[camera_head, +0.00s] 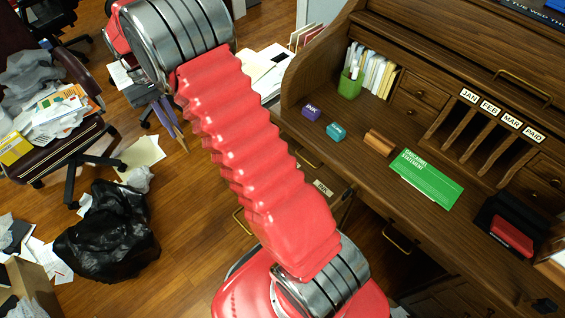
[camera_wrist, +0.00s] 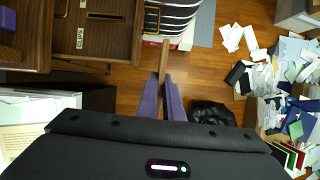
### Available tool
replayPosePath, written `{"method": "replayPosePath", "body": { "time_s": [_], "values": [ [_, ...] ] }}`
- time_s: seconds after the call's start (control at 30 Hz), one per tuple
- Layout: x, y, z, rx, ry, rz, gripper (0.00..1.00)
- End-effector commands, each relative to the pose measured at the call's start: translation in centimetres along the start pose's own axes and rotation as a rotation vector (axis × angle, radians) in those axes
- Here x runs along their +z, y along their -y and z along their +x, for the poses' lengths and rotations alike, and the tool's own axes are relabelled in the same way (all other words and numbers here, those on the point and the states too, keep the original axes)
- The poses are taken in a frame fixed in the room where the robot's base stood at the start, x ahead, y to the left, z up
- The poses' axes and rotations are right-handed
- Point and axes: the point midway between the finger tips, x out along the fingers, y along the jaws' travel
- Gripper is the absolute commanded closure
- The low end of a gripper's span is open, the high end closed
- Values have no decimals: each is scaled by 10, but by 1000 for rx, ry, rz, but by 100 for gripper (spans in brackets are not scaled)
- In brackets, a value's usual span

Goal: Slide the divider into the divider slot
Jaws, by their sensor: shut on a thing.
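My gripper (camera_wrist: 163,82) shows in the wrist view as two long purple fingers. They are shut on a thin strip of brown wood, the divider (camera_wrist: 164,57), seen nearly edge-on and pointing away from the wrist. The slotted rack (camera_head: 482,146) in the desk has upright wooden partitions under labels JAN, FEB, MAR and PAID. I cannot tell which gap is the divider slot.
On the desktop lie a green paper (camera_head: 426,179), a brown block (camera_head: 379,142), a teal box (camera_head: 336,132), a purple box (camera_head: 310,113) and a black-and-red stamp pad (camera_head: 511,235). A green book holder (camera_head: 350,84) stands further back. A black bag (camera_head: 105,235) lies on the floor.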

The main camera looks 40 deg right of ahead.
Motion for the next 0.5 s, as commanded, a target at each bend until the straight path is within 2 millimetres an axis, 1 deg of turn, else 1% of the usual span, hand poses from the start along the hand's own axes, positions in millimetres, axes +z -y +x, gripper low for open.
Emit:
{"method": "replayPosePath", "body": {
  "time_s": [0.1,0.3,0.4,0.5],
  "values": [
    [0,7,0,5,0,-12,100],
    [0,13,0,10,0,-24,100],
    [0,10,4,5,1,-12,100],
    [1,-1,12,-13,2,28,100]
  ]
}}
